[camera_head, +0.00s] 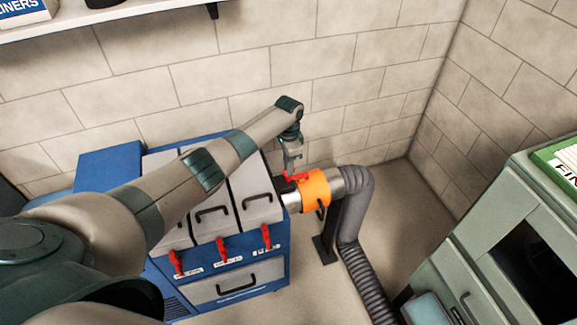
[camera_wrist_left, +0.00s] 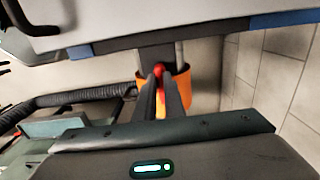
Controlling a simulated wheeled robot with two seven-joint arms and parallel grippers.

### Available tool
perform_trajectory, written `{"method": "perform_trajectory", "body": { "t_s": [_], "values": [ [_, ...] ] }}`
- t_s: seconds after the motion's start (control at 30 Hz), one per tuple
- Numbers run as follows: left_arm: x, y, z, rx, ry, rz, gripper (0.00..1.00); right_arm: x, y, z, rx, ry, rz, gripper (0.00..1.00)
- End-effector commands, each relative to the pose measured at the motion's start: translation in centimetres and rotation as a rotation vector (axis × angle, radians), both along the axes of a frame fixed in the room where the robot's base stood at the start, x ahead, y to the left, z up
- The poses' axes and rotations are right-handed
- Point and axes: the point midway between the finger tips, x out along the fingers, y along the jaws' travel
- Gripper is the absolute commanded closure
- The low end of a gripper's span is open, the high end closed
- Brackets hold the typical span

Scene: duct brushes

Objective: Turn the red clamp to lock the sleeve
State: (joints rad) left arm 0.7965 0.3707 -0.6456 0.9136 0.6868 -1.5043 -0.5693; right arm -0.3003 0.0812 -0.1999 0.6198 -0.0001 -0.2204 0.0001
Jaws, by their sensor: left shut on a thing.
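The red clamp (camera_head: 294,177) sits beside the orange sleeve (camera_head: 314,189) where the sleeve meets the blue cabinet's side. My left gripper (camera_head: 291,170) reaches down from above and is shut on the red clamp. In the left wrist view the two dark fingers (camera_wrist_left: 159,95) close around the clamp (camera_wrist_left: 158,69), most of which they hide. The orange sleeve (camera_wrist_left: 180,88) shows behind the fingers in that view. Whether the clamp is turned is not clear. My right gripper is not in view.
A grey ribbed hose (camera_head: 355,235) runs from the sleeve down to the floor by a dark stand (camera_head: 326,250). The blue cabinet (camera_head: 272,265) has several other red clamps on its front. A green-grey cabinet (camera_head: 500,245) stands at right.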

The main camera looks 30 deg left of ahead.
Motion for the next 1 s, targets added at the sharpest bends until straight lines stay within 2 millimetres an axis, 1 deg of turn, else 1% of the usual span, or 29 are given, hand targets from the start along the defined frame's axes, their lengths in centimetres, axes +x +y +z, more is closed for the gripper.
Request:
{"method": "perform_trajectory", "body": {
  "t_s": [0.07, 0.1, 0.17, 0.2, 0.5, 0.67, 0.77, 0.87, 1.0],
  "values": [
    [0.1, 0.0, 0.1, 0.0, -0.003, -0.001, 1.0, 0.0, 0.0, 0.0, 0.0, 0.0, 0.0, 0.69],
    [0.1, 0.0, 0.1, 0.0, -0.003, -0.001, 0.89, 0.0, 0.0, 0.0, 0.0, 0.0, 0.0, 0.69],
    [0.1, 0.0, 0.1, 0.0, -0.003, -0.001, 0.74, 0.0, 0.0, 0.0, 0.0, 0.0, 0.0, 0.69],
    [0.1, 0.0, 0.1, -0.001, -0.002, -0.001, 0.72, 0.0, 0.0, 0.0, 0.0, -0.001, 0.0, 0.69],
    [0.0, 0.0, 0.1, 0.001, -0.001, 0.001, 0.72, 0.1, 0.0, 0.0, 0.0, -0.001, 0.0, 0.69],
    [0.1, 0.0, 0.6, 0.0, -0.003, 0.001, 0.72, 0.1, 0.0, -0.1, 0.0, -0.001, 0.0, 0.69],
    [0.1, 0.0, 1.4, 0.0, -0.003, 0.001, 0.72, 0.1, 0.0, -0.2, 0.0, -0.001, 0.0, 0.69],
    [0.1, 0.0, 2.7, -0.001, -0.004, 0.0, 0.72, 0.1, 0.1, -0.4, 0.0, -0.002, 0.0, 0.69],
    [0.1, 0.0, 5.1, 0.0, -0.004, 0.0, 0.72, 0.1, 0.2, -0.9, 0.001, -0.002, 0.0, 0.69]
  ]
}}
